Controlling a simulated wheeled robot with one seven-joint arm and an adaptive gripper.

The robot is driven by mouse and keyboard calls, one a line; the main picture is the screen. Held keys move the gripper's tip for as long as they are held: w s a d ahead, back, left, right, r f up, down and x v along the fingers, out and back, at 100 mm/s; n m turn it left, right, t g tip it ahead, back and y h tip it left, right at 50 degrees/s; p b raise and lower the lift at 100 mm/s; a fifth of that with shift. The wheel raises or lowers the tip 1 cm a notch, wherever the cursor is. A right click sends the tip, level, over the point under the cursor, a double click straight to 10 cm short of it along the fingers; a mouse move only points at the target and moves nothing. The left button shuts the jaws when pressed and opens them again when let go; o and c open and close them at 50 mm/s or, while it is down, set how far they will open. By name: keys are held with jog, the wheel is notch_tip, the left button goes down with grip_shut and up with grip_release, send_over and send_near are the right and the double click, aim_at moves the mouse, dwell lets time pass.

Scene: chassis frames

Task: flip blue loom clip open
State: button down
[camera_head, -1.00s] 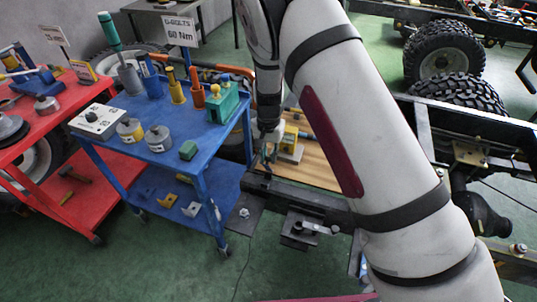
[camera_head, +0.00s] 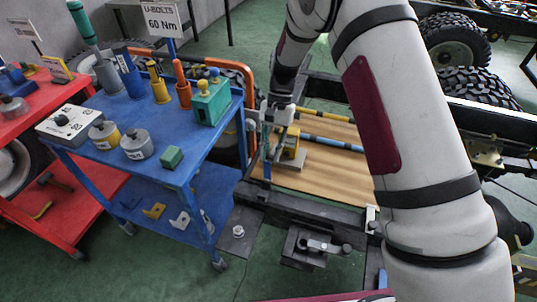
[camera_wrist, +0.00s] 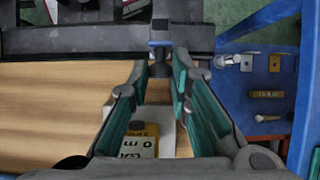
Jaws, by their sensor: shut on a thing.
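My gripper (camera_wrist: 161,60) has its teal-lined fingers close around a small dark-and-blue part at the rail, which I take as the blue loom clip (camera_wrist: 160,26). The clip's blue band shows on the dark frame rail (camera_wrist: 110,40), straight ahead of the fingertips. The fingers are apart near the palm and come together towards the tips. In the head view my gripper (camera_head: 267,130) points down beside the frame's left end, and a small blue piece (camera_head: 267,170) shows just below it. The contact itself is too small to see there, and I cannot tell the clip's lid position.
A yellow container (camera_head: 291,143) stands close to my gripper on a wooden board (camera_head: 330,170). A blue cart (camera_head: 178,165) with tools stands close on the left, a red cart (camera_head: 75,212) beyond it. A black clamp-like block (camera_head: 310,247) sits in front of the rail.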

jog(key=shift+w+d+f+g+y+b, duration=0.1)
jog(key=shift+w+f+g+y+b, duration=0.1)
jog(key=shift+w+g+b, duration=0.35)
jog(key=shift+w+d+f+g+y+b, duration=0.15)
jog(key=shift+g+b, duration=0.1)
jog(key=shift+b, duration=0.6)
jog(key=c, duration=1.5)
grip_release()
jog(key=shift+v, duration=6)
jog(key=shift+d, duration=0.1)
